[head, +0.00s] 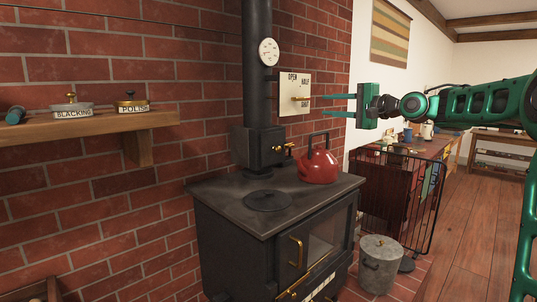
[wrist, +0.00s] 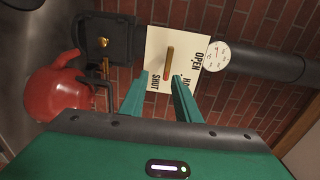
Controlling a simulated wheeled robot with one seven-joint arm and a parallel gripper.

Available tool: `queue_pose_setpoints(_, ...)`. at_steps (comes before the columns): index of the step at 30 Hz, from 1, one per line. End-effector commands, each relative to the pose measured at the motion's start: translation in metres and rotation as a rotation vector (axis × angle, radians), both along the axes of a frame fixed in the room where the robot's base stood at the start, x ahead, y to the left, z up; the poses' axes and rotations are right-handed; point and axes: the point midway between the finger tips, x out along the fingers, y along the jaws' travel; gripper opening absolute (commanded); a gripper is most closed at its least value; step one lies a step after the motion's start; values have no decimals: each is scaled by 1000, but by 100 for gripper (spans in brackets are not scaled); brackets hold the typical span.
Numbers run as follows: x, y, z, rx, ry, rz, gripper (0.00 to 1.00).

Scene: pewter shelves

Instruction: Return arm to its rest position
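My gripper (head: 322,106) is raised at the right of the flue in the head view. Its two green fingers point left toward a cream plate (head: 287,85) marked OPEN, HALF and SHUT. The fingers are apart with nothing between them. A brass handle (head: 301,99) sticks out from the plate, just short of the fingertips in the head view. In the wrist view the handle (wrist: 169,62) shows beyond and between the fingertips (wrist: 158,78); I cannot tell whether they touch it.
A black stove (head: 280,225) with a red kettle (head: 317,165) on top stands below. The black flue (head: 257,60) with a round gauge (head: 268,52) rises behind. A wire guard (head: 400,195) and lidded bin (head: 380,265) stand right. Wooden floor (head: 480,220) is clear further right.

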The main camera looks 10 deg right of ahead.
Motion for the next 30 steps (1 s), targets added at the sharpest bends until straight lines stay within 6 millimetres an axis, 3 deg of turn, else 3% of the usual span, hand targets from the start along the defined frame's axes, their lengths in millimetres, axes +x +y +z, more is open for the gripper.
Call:
queue_pose_setpoints(5,-18,5,-65,-253,109,-63,30)
queue_pose_setpoints(9,-62,-12,-136,-533,249,-110,30)
queue_pose_setpoints(11,-87,-24,-162,-635,312,-118,30)
queue_pose_setpoints(15,-151,-50,-212,-829,454,-112,30)
queue_pose_setpoints(21,-257,-80,-267,-1015,652,-52,30)
queue_pose_setpoints(30,-424,-98,-334,-1127,920,139,30)
